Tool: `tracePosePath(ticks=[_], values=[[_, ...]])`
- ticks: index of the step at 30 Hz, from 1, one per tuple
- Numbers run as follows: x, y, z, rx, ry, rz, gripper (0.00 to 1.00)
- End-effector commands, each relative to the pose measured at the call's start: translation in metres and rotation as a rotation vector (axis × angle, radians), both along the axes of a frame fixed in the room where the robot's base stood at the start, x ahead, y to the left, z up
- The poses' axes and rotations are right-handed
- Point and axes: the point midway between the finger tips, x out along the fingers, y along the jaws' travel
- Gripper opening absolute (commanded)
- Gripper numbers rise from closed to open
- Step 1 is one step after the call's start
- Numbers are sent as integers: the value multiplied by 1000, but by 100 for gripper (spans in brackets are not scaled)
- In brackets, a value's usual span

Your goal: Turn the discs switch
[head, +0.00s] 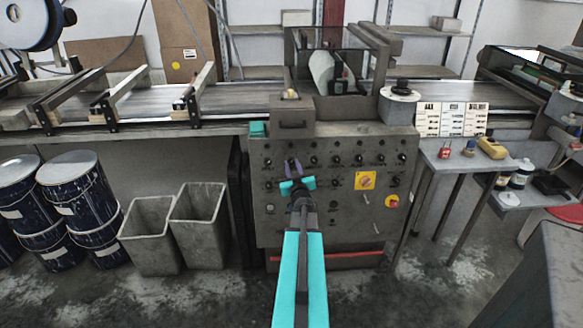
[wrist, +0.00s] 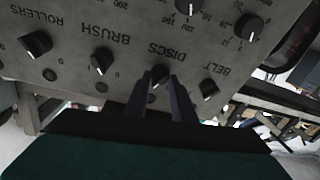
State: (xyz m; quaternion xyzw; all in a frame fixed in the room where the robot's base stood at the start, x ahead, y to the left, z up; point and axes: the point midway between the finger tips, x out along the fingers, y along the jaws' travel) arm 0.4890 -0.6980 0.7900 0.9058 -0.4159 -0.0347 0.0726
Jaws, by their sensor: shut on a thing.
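The discs switch (wrist: 159,76) is a small dark knob with a pale pointer on the grey control panel (head: 333,215), beside the printed word DISCS in the wrist view. My gripper (wrist: 159,86) has a dark finger on each side of this knob and is shut on it. In the head view my gripper (head: 293,168) is up against the panel's left half and hides the knob there. The knob's exact pointer angle is hard to tell between the fingers.
Nearby in the wrist view are the BRUSH knob (wrist: 101,60), the BELT knob (wrist: 208,89) and the ROLLERS knob (wrist: 36,43). A yellow switch plate (head: 365,181) and a red button (head: 392,201) are at the panel's right. Grey bins (head: 199,215) stand to the left.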

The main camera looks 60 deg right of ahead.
Motion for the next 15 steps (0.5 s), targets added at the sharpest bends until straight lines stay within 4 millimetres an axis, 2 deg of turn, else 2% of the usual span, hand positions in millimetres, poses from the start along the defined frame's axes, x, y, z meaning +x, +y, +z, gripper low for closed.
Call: tracePosePath(ticks=[8,15], values=[[1,-4,4,-67,87,20,1],[0,-5,6,-171,235,51,1]])
